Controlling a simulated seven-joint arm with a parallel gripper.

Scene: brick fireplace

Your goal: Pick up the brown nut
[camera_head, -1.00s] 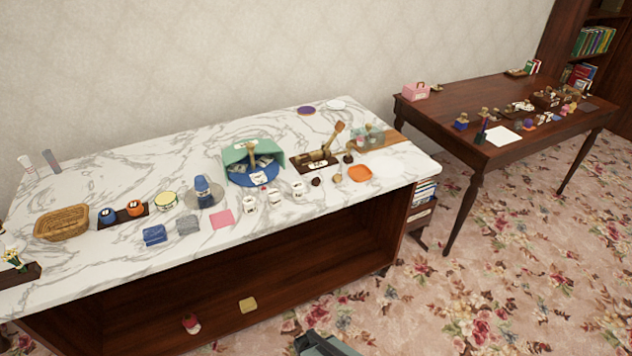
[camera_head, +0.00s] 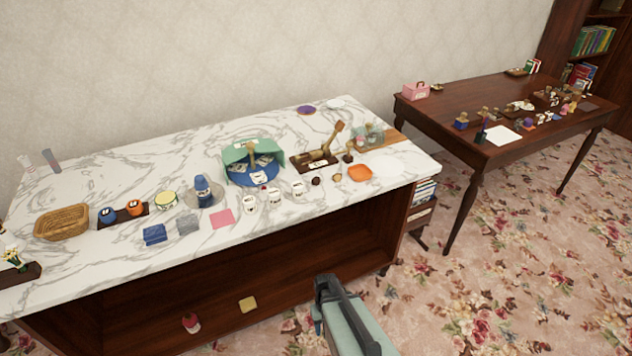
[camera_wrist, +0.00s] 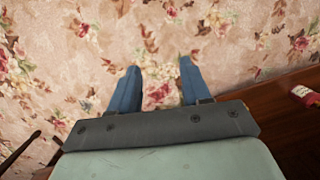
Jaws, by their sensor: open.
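A small dark brown round nut (camera_head: 316,181) lies on the white marble counter top (camera_head: 330,215) near its front edge, right of several white mugs. A smaller tan nut-like piece (camera_head: 337,177) lies just right of it. My gripper (camera_wrist: 159,66) is open and empty in the wrist view, its two blue fingers apart over the flowered carpet. In the head view, part of my arm's end (camera_head: 345,318) shows in front of the counter, below and apart from the nut. The wrist view shows no nut.
An orange dish (camera_head: 360,173), a wooden holder (camera_head: 318,163) and a white mug (camera_head: 297,189) stand close around the nut. The counter's open shelf holds a red bottle (camera_head: 191,323) and a yellow block (camera_head: 248,305). A dark wooden table (camera_head: 455,95) stands at the right.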

